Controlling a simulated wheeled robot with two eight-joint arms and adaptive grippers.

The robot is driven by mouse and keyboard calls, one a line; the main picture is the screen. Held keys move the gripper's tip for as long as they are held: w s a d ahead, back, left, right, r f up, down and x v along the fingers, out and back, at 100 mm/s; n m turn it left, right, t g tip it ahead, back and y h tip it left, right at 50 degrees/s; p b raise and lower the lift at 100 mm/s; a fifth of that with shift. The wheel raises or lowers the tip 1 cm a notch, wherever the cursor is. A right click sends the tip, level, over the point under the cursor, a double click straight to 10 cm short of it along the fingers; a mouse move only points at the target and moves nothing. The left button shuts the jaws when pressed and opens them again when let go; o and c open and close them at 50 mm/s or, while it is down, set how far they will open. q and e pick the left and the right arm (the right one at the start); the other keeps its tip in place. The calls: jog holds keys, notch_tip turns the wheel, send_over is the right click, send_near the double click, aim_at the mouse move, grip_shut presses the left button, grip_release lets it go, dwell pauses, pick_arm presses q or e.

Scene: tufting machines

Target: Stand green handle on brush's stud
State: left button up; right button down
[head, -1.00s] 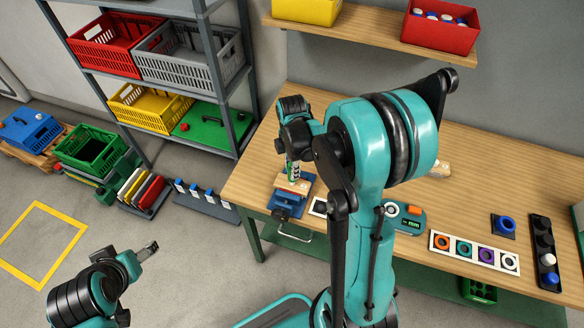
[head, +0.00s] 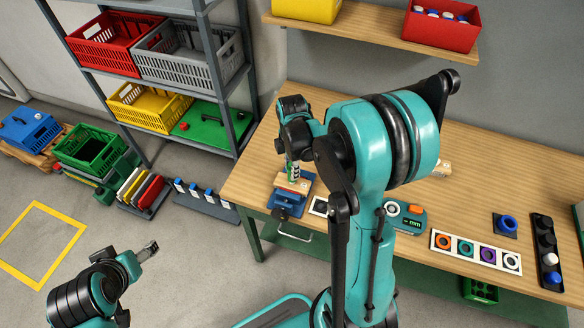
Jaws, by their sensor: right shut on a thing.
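The green handle (head: 293,172) is upright in my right gripper (head: 291,155), which is shut on it. It is at or just above the wooden brush block (head: 292,186); I cannot tell whether it touches. The brush is in a blue vise-like holder (head: 287,205) at the table's left front corner. The stud is hidden by the handle. My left gripper (head: 148,250) is low at the lower left, away from the table, and empty; its fingertips look close together, but the gap is unclear.
On the wooden table (head: 480,170) stand a teal measuring device (head: 410,218), a white panel with coloured rings (head: 474,252), a blue ring on a dark base (head: 504,225) and a black rack (head: 545,250). My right arm hides the table's middle. A shelf with crates (head: 195,50) stands left.

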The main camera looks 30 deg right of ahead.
jog(key=shift+f+b, duration=0.35)
jog(key=shift+b, duration=0.1)
dwell(1.0)
jog(key=c, duration=0.7)
grip_release()
jog(key=shift+c, duration=0.2)
jog(key=shift+r, duration=0.15)
jog(key=shift+r+p, duration=2.55)
jog(key=shift+r, duration=0.85)
